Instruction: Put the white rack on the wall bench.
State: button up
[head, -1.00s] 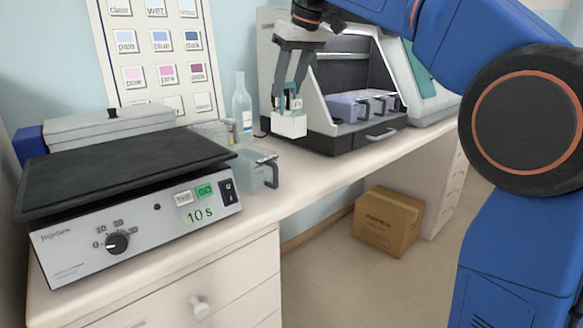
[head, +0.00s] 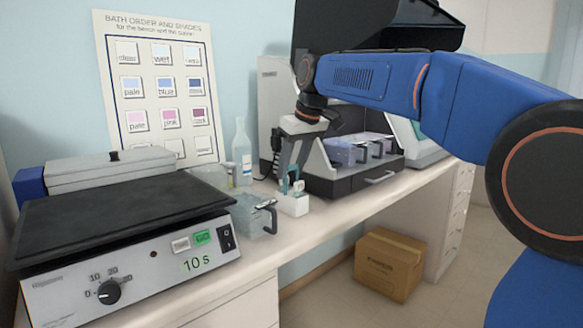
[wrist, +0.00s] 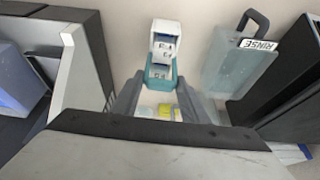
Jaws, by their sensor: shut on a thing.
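The white rack (head: 292,204) is a small white block with a teal handle (head: 297,187). It is upright at the bench surface, between the clear rinse bath and the grey staining machine. I cannot tell for certain whether its base touches the bench. My gripper (head: 291,180) points down and is shut on the rack's handle. In the wrist view the rack (wrist: 165,42) shows beyond my gripper (wrist: 160,84), with the teal handle between the fingers. The wall bench (head: 330,216) is a long pale top along the wall.
The clear rinse bath (head: 252,216) with a dark handle stands close to the left of the rack. The grey staining machine (head: 345,183) is close on its right. A cardboard box (head: 389,264) sits on the floor.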

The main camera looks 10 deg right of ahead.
jog(key=shift+f, duration=0.15)
jog(key=o, duration=1.4)
jog(key=shift+c, duration=0.2)
jog(key=v, duration=1.2)
jog(key=s+d+f+m+h, duration=0.1)
jog(key=s+d+f, duration=0.4)
jog(key=s+f, duration=0.6)
jog(key=s+d+f+m, duration=0.3)
jog(key=s+d+f, duration=0.2)
jog(key=s+f, duration=0.6)
jog(key=s+d+f+m+t+h, duration=0.1)
jog(key=s+d+f, duration=0.4)
jog(key=s+f, duration=0.6)
notch_tip(320, 180, down, 5)
jog(key=shift+s+f+m+h, duration=0.1)
jog(key=shift+s+m+h, duration=0.2)
jog(key=shift+m, duration=0.6)
